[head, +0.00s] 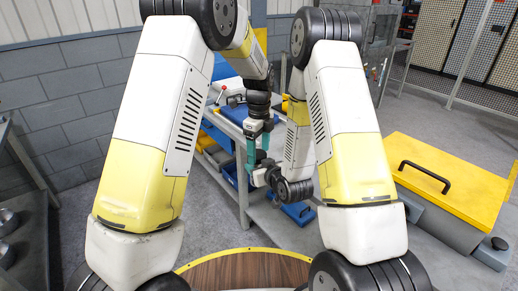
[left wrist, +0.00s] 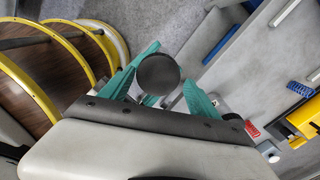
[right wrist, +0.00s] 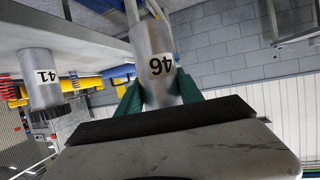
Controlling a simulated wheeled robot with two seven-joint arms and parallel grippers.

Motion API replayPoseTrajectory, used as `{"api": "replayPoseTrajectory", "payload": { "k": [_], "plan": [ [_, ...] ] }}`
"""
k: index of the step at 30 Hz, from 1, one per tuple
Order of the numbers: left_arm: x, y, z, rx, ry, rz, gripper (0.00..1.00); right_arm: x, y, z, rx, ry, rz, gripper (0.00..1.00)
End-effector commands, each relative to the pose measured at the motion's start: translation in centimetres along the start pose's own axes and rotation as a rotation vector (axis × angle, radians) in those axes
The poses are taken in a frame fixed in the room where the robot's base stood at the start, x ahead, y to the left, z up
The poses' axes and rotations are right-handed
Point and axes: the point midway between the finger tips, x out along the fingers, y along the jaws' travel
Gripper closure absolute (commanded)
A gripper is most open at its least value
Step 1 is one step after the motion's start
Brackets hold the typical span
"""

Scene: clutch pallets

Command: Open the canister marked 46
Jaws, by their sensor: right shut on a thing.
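The canister marked 46 (right wrist: 154,62) is a grey metal cylinder with a white label, upside down in the right wrist view. My right gripper (right wrist: 160,97) is shut on it, with a green finger on each side. In the left wrist view a dark round end (left wrist: 158,74) lies between the green fingers of my left gripper (left wrist: 168,80); I cannot tell whether it is the lid. The left gripper looks open around it, with a small gap at the right finger.
A canister marked 41 (right wrist: 41,80) stands on a pale surface beside canister 46. A grey bench (head: 238,117) with blue bins is below and behind my grippers. A yellow-lidded box (head: 450,180) stands at the right. Open grey floor lies around them.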

Motion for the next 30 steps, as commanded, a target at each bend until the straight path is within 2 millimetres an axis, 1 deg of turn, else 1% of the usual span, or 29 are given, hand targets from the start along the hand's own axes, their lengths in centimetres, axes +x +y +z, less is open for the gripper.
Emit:
{"api": "replayPoseTrajectory", "payload": {
  "k": [1, 5, 6, 9, 13, 14, 17, 26, 30],
  "plan": [
    [-0.02, 0.00, 0.00, 0.000, 0.000, 0.000, 0.41, 0.01, 0.00, -0.07, 0.000, 0.002, 0.000, 1.00],
    [-0.03, -0.03, 0.00, 0.000, 0.000, -0.001, 0.67, 0.00, -0.04, -0.07, 0.000, 0.002, -0.001, 1.00],
    [-0.04, -0.05, 0.00, 0.000, 0.000, -0.002, 0.75, 0.00, -0.06, -0.06, 0.000, 0.002, -0.001, 1.00],
    [-0.06, -0.10, 0.01, 0.000, -0.001, -0.003, 0.92, -0.01, -0.11, -0.06, 0.000, 0.002, -0.003, 1.00],
    [-0.10, -0.18, 0.03, -0.045, -0.001, -0.005, 0.92, -0.02, -0.19, -0.05, -0.001, 0.001, -0.004, 1.00],
    [-0.11, -0.21, 0.04, -0.076, -0.001, -0.006, 0.92, -0.02, -0.20, -0.05, -0.001, 0.001, -0.005, 1.00],
    [-0.14, -0.33, 0.09, -0.245, 0.000, -0.008, 0.92, -0.03, -0.25, -0.03, -0.001, 0.001, -0.006, 1.00],
    [-0.23, -0.59, 0.37, -0.945, 0.003, -0.011, 0.92, -0.06, -0.38, 0.02, -0.002, -0.001, -0.009, 1.00],
    [-0.26, -0.62, 0.50, -1.282, 0.006, -0.012, 0.92, -0.08, -0.41, 0.04, -0.002, -0.001, -0.009, 1.00]
  ]
}}
